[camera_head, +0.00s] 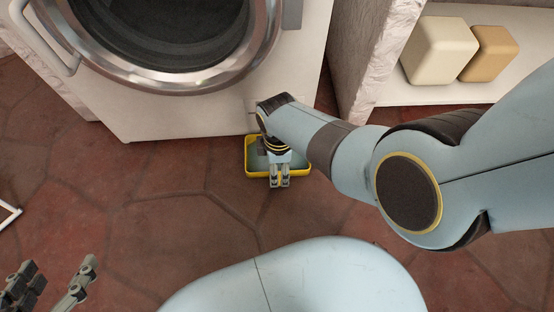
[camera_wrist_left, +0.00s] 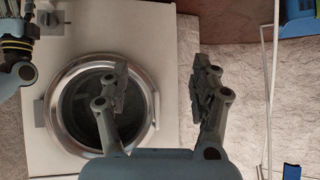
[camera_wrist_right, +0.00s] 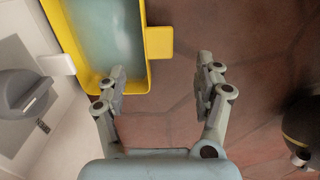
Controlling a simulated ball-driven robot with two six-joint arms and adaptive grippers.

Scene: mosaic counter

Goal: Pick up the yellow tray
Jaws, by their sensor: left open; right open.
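The yellow tray (camera_head: 304,172) lies on the tiled floor in front of the washing machine, partly hidden by my right wrist in the head view. Its inside is grey-green. In the right wrist view the tray (camera_wrist_right: 76,50) is at the upper left, with a yellow tab handle (camera_wrist_right: 159,42) on its right side. My right gripper (camera_head: 279,182) is open over the tray's near edge. In its wrist view the fingers (camera_wrist_right: 162,72) stand apart, with the tab handle just beyond the gap; contact cannot be told. My left gripper (camera_head: 59,268) is open and empty, far from the tray.
The washing machine (camera_head: 190,113) stands directly behind the tray. To its right, a low white shelf (camera_head: 430,95) holds a cream block (camera_head: 438,52) and a tan block (camera_head: 490,53). A thin white frame (camera_head: 8,214) is at the left edge. The floor left of the tray is clear.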

